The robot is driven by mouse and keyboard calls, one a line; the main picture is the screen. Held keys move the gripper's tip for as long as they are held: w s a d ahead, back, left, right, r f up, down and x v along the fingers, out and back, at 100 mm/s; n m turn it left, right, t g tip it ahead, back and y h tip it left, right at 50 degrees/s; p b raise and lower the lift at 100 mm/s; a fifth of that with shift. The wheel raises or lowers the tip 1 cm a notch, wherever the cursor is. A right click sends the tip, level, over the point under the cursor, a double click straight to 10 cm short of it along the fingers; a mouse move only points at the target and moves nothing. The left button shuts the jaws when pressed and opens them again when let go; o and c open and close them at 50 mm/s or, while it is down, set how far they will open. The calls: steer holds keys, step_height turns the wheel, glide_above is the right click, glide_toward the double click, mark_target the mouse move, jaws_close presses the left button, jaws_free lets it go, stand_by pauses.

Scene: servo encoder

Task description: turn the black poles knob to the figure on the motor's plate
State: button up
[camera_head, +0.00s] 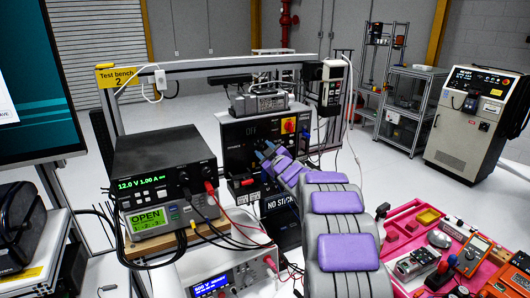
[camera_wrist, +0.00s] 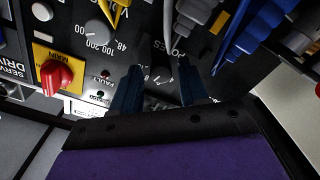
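The black servo drive box (camera_head: 236,140) stands on the bench, with a grey motor (camera_head: 262,103) on top. No figure on the motor's plate is legible. In the wrist view, the drive's dark panel shows a dial with white marks (camera_wrist: 158,76), and lettering beside it resembles "POLES". The black knob hardly stands out from the panel there. My gripper (camera_wrist: 160,90) has its two dark blue fingers apart, one on either side of this dial. I cannot tell whether they touch the knob. In the head view my gripper (camera_head: 268,156) is at the panel's front and hides part of it.
A red main switch (camera_wrist: 56,77) on a yellow plate and a grey knob marked 48, 100, 200 (camera_wrist: 97,30) are close by. Cables hang near the panel. A bench power supply (camera_head: 165,185) stands left. A pink tool tray (camera_head: 395,243) lies right.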

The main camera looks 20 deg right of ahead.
steer(key=shift+o, duration=0.6)
steer(key=s, duration=1.7)
steer(key=shift+s+d, duration=0.15)
steer(key=shift+d, duration=0.2)
steer(key=shift+f, duration=0.1)
